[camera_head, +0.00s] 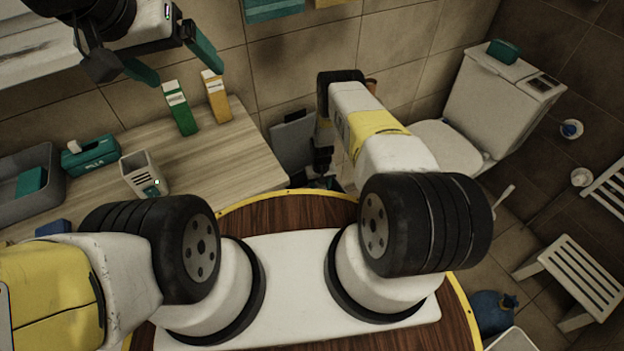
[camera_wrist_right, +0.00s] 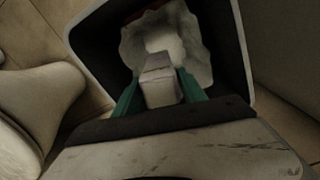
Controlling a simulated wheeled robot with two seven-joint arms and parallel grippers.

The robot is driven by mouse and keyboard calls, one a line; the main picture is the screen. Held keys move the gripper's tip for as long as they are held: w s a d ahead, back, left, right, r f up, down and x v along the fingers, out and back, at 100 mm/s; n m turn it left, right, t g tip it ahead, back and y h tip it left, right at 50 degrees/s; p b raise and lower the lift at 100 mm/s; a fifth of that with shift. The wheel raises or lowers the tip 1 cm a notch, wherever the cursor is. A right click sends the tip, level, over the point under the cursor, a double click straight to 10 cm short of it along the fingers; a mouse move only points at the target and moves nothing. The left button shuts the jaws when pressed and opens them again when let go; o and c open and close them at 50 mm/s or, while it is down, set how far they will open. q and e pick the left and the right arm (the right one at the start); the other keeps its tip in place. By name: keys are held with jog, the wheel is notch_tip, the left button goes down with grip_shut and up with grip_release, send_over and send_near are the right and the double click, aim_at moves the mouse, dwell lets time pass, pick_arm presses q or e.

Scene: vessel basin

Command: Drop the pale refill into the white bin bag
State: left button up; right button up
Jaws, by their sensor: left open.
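The pale refill (camera_wrist_right: 158,82) is a small whitish block between the teal fingers of my right gripper (camera_wrist_right: 160,90) in the right wrist view. The fingers are closed against its sides. In the head view my right gripper (camera_head: 322,165) points down past the table edge, small and dark. My left gripper (camera_head: 188,76) is open and empty at the upper left.
A wooden counter (camera_head: 225,160) at left holds a green carton (camera_head: 179,107), an orange carton (camera_head: 216,97), a teal box (camera_head: 90,155), a pale holder (camera_head: 144,174) and a grey basin (camera_head: 40,205). A toilet (camera_head: 450,140) and a slatted stool (camera_head: 570,275) stand at right.

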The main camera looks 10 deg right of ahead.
jog(key=shift+o, duration=1.4)
jog(key=shift+r, duration=3.9)
